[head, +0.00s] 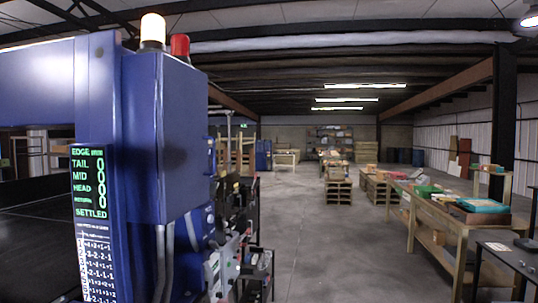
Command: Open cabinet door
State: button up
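A tall blue cabinet (172,145) stands close on the left in the head view. It is mounted against a blue machine frame (100,130). The faces that I see look closed. My gripper is not in view.
A display panel (90,185) with green text sits beside a dark conveyor belt (35,215). Cluttered machine parts (235,265) stand below the cabinet. Workbenches (460,222) line the right. The concrete floor (310,235) between is clear.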

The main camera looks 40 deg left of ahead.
aim_at(180, 90)
jog(key=u, duration=0.2)
jog(key=i, duration=1.1)
jog(key=u, duration=1.55)
jog(key=i, duration=0.9)
jog(key=u, duration=1)
